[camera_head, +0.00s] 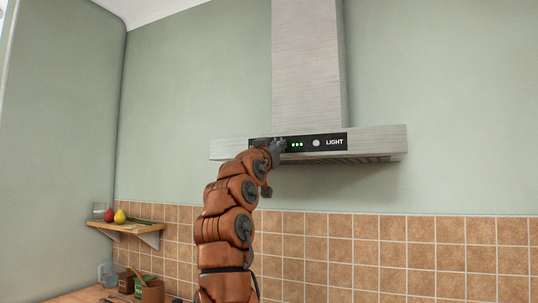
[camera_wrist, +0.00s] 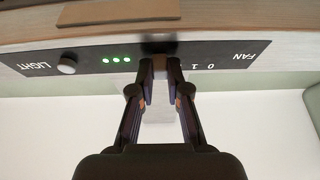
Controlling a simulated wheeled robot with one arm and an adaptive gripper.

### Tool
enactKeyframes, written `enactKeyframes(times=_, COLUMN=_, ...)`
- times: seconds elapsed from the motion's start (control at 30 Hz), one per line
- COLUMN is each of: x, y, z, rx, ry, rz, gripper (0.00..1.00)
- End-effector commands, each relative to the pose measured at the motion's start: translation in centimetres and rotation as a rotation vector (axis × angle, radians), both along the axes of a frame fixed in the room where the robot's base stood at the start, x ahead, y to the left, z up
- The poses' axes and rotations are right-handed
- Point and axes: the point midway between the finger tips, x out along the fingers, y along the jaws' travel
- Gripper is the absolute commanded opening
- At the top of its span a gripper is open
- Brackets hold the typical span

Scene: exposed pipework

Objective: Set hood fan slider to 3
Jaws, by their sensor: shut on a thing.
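The hood's black control panel (camera_head: 331,142) faces me. In the wrist view it appears upside down, with the word FAN (camera_wrist: 243,56) at the right and the marks 0 and 1 (camera_wrist: 202,67) beside it. My gripper (camera_wrist: 160,66) is shut on the fan slider (camera_wrist: 159,61), on the side of mark 1 away from 0. The fingers hide most of the slider and any further marks, so its exact setting is not readable. In the head view my gripper (camera_head: 278,150) covers the panel's left part.
A round light knob (camera_head: 316,143) sits beside the word LIGHT, right of the green lights. The metal hood (camera_head: 380,140) juts from the green wall. A wooden shelf (camera_head: 127,226) with fruit is at lower left. The wall right of my arm is clear.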

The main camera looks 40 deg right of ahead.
Motion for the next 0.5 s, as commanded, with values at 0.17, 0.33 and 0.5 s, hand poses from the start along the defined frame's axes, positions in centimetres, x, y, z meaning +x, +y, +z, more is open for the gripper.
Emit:
enactKeyframes(times=0.17, x=-0.22, y=-0.27, z=-0.07, rx=0.003, ry=0.001, rz=-0.004, gripper=0.00)
enactKeyframes(times=0.33, x=-0.25, y=-0.31, z=-0.09, rx=0.004, ry=0.001, rz=-0.006, gripper=0.18)
enactKeyframes(times=0.5, x=-0.24, y=-0.28, z=-0.07, rx=0.003, ry=0.001, rz=-0.005, gripper=0.36)
